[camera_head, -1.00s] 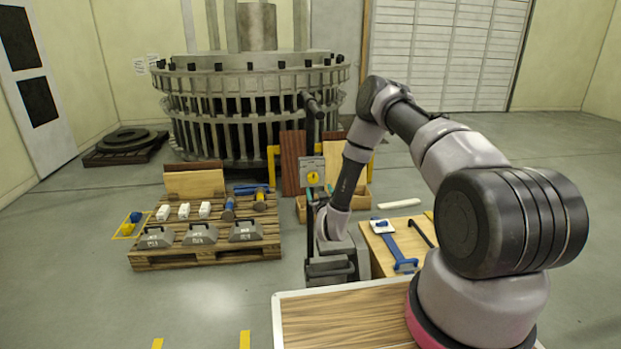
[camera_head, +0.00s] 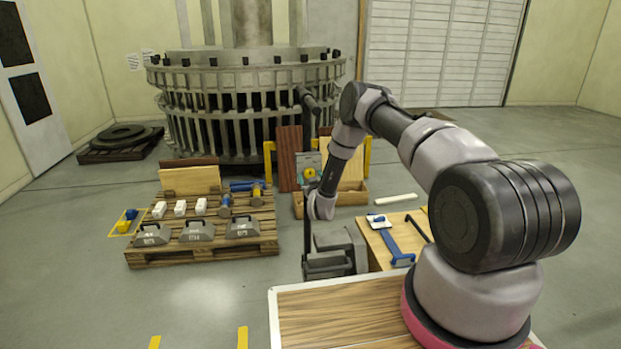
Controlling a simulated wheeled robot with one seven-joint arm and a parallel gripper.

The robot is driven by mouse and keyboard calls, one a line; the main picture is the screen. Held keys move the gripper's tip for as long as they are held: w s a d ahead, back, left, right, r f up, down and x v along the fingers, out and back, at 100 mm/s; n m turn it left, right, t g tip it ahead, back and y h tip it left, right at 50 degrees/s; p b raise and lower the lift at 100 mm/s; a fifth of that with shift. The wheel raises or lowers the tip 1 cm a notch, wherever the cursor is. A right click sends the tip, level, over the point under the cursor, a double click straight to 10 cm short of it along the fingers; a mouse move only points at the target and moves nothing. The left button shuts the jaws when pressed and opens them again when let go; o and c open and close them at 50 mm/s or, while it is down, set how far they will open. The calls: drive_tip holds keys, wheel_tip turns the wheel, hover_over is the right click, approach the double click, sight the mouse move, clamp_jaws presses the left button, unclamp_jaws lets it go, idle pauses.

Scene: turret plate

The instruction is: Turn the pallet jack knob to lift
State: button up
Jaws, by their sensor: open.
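The pallet jack stands just beyond my base, with its grey body (camera_head: 340,243) low and its dark handle (camera_head: 307,108) rising behind. A round yellow knob (camera_head: 310,174) sits on a small grey plate (camera_head: 301,162) on the jack's upright. My gripper (camera_head: 311,191) is at the end of my arm, just below the knob in the picture. It is small and partly hidden by my wrist, but it is open. I cannot tell whether its fingers touch the knob.
A wooden pallet (camera_head: 200,250) with grey weights, white blocks and tools lies to the left. A wooden bench (camera_head: 385,250) with a blue tool (camera_head: 397,250) stands right of the jack. A large ribbed turret (camera_head: 245,100) stands behind.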

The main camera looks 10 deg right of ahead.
drive_tip(key=c, duration=1.4)
drive_tip(key=shift+o, duration=0.2)
drive_tip(key=shift+n, duration=0.3)
drive_tip(key=n, duration=0.4)
drive_tip(key=shift+a, duration=0.15)
drive_tip(key=n, duration=0.5)
drive_tip(key=shift+n, duration=0.4)
drive_tip(key=shift+f, duration=0.1)
drive_tip(key=o, duration=1.4)
drive_tip(key=shift+c, duration=0.2)
